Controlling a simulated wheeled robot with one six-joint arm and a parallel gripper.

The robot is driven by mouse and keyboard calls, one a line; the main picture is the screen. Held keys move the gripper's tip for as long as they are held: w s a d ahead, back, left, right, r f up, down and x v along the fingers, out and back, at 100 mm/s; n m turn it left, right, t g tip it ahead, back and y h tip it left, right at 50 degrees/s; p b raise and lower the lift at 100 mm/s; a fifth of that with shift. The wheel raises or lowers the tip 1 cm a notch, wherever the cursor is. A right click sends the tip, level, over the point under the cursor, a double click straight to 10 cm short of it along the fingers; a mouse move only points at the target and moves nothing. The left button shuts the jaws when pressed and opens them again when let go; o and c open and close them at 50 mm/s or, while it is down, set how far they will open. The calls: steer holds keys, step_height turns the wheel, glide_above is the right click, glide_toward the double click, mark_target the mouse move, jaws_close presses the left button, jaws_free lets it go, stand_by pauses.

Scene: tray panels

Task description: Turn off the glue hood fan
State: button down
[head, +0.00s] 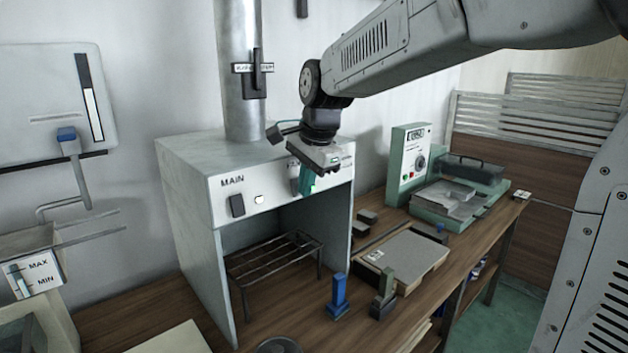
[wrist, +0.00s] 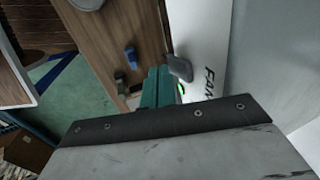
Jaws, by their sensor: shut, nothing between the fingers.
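The white glue hood (head: 190,165) stands on the wooden bench, its front panel marked MAIN at left. In the wrist view the panel's FAN label (wrist: 210,85) shows beside a grey switch paddle (wrist: 180,67) that sticks out from the panel. A small green light (wrist: 181,90) glows by the paddle. My gripper (head: 307,182) has teal fingers, shut and empty, in front of the right part of the panel. In the wrist view its fingers (wrist: 158,86) are close beside the paddle; I cannot tell whether they touch. My gripper partly hides the fan controls in the head view.
The dark MAIN switch (head: 237,206) and a pale lamp (head: 258,199) are on the panel's left. A metal duct (head: 240,75) with a lever rises above the hood. A wire rack (head: 275,262) stands inside. A blue bottle-like item (head: 339,297) and a green instrument (head: 407,165) stand on the bench.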

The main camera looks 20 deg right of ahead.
steer(key=shift+w, duration=0.15)
steer(key=shift+w+a+f+t, duration=0.15)
steer(key=shift+w+f+t, duration=0.1)
steer(key=shift+t, duration=0.25)
steer(key=shift+r, duration=0.15)
steer(key=shift+r, duration=0.75)
steer(key=s+d+f+v, duration=0.1)
steer(key=s+v, duration=0.1)
steer(key=v, duration=1)
steer(key=shift+s, duration=0.15)
